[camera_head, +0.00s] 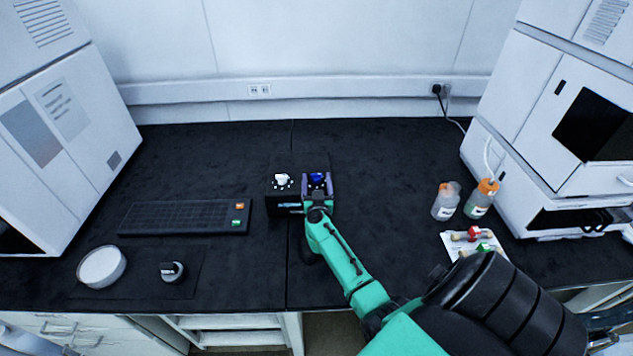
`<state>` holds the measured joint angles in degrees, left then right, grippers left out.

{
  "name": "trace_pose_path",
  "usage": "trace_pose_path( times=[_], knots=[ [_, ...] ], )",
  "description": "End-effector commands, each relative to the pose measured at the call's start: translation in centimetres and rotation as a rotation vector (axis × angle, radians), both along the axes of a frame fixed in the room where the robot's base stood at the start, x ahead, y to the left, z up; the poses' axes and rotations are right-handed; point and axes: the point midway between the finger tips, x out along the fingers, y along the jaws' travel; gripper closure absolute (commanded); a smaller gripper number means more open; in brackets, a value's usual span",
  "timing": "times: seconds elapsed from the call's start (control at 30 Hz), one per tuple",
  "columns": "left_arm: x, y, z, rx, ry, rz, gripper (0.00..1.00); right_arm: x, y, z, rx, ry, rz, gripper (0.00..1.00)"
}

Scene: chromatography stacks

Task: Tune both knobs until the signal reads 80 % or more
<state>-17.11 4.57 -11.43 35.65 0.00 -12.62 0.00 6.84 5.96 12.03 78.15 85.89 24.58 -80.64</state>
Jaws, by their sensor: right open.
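A small black box (287,197) stands on the dark bench near the middle. It carries a white knob (282,180) on its left and a blue knob (317,179) on its right. A small lit display (290,205) shows on its front, too small to read. My right gripper (317,184) is at the blue knob, with its open fingers to either side of it. I cannot tell whether the fingers touch the knob. My left gripper is not in view.
A keyboard-like panel (180,217), a white round dish (101,266) and a small dark-and-white object (172,271) lie to the left. Two bottles (446,201) with orange caps and a white card (460,245) with small items are at the right. Large white instruments flank the bench.

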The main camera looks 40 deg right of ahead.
Motion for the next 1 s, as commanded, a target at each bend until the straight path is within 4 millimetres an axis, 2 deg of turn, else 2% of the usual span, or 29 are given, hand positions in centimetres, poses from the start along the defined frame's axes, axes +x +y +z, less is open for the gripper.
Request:
trace_pose_path(
  times=[0.07,0.1,0.27,0.67,0.87,1.0],
  knots=[
    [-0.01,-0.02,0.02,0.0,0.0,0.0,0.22,-0.02,0.03,0.02,0.0,0.0,0.0,0.22],
    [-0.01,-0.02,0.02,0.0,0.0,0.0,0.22,-0.02,0.03,0.02,0.0,0.0,0.0,0.38],
    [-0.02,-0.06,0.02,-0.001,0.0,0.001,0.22,-0.03,0.04,0.01,0.0,0.0,0.0,0.99],
    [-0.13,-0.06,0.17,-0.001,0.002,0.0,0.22,0.09,0.26,0.04,0.002,0.0,-0.055,1.0],
    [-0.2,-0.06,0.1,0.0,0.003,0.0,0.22,0.37,0.56,-0.03,0.005,-0.001,-0.169,1.0],
    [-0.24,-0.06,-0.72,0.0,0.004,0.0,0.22,0.64,0.78,-0.28,0.005,-0.001,-0.28,1.0]
  ],
)
